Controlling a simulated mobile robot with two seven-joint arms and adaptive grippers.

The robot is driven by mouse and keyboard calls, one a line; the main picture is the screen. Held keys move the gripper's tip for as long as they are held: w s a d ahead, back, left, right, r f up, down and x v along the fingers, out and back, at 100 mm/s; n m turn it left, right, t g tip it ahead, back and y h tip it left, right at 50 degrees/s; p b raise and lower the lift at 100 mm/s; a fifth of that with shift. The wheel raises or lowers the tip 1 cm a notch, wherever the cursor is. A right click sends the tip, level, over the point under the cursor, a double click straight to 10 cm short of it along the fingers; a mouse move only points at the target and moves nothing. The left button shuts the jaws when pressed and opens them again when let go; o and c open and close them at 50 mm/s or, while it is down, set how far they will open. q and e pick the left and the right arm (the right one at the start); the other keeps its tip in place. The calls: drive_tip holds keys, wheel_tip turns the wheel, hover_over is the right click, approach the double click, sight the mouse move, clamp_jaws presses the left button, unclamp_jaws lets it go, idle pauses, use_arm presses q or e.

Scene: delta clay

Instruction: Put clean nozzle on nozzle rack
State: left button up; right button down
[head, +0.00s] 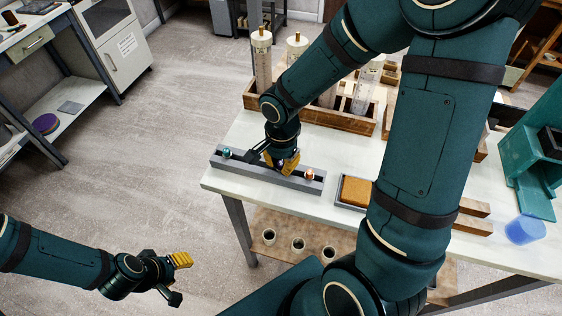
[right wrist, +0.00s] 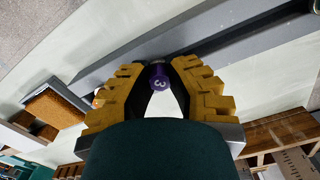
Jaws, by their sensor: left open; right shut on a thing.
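The nozzle rack (head: 222,165) is a long grey bar with a dark slot, lying near the left end of the white table. A teal nozzle (head: 227,153) stands at its left end and a copper nozzle (head: 310,175) near its right end. My right gripper (head: 287,162) points down over the rack between them. In the right wrist view its yellow fingers are shut on a purple nozzle (right wrist: 158,77) marked 3, close to the rack (right wrist: 195,24). Whether the nozzle touches the rack is hidden. My left gripper (head: 176,278) is open and empty, off the table at lower left.
A brown sponge (head: 356,190) in a shallow tray lies right of the rack. Wooden crates with clear tubes (head: 262,60) stand behind it. A blue cup (head: 525,229) is at the right, and several small cups (head: 298,243) sit on the lower shelf.

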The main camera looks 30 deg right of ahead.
drive_tip(key=shift+f, duration=0.25)
idle(0.7)
drive_tip(key=c, duration=0.9)
unclamp_jaws()
drive_tip(key=shift+r, duration=0.15)
wheel_tip(320, 180, up, 12)
drive_tip(key=shift+w+d+f, duration=0.1)
drive_tip(key=shift+f, duration=0.1)
